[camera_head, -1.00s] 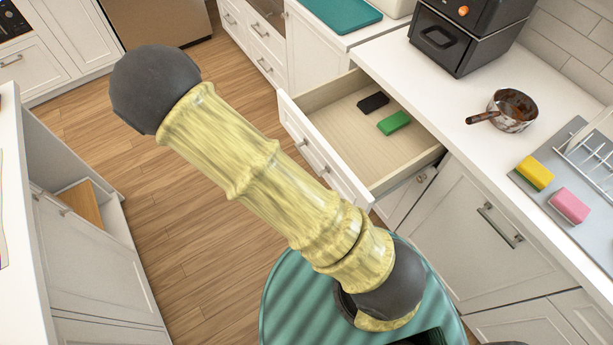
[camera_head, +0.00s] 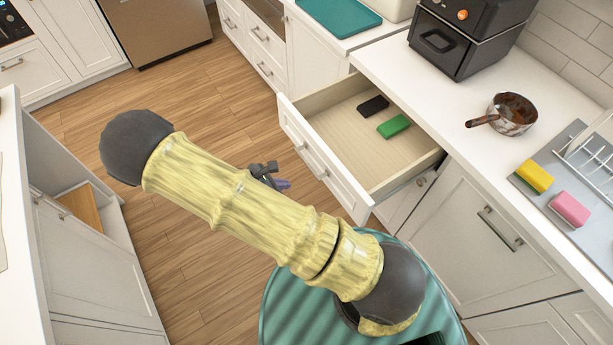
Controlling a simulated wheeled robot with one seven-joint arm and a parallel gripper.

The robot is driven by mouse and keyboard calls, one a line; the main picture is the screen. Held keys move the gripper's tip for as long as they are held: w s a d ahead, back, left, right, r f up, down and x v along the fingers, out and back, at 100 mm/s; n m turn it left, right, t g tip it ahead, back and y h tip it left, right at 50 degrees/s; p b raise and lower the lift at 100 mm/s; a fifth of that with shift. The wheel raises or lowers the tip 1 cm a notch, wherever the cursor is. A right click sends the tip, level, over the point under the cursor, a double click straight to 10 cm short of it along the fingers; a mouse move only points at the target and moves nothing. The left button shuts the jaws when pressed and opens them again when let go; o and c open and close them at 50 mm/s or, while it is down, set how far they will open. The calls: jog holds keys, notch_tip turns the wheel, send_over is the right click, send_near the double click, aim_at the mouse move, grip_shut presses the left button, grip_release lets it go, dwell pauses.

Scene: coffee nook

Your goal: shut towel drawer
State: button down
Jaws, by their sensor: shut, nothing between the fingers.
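My gripper (camera_head: 283,184) shows only in part from behind my yellow arm, as a dark piece with a purple tip. It is shut and empty, just left of the drawer front in the picture. I cannot tell whether it touches the front. The rest of it is hidden by the arm.
On the counter stand a black appliance (camera_head: 462,38), a rusty pot (camera_head: 515,114), and a yellow sponge (camera_head: 534,175) and a pink sponge (camera_head: 569,208) by a dish rack (camera_head: 590,158). White cabinets stand left and right. Wooden floor (camera_head: 222,95) lies clear between them.

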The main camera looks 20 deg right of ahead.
jog(key=w+d+f+p, duration=0.2)
jog(key=d+f, duration=0.2)
jog(key=d, duration=0.4)
jog(key=shift+w+f, duration=0.15)
jog(key=shift+w, duration=0.15)
jog(key=shift+w, duration=0.1)
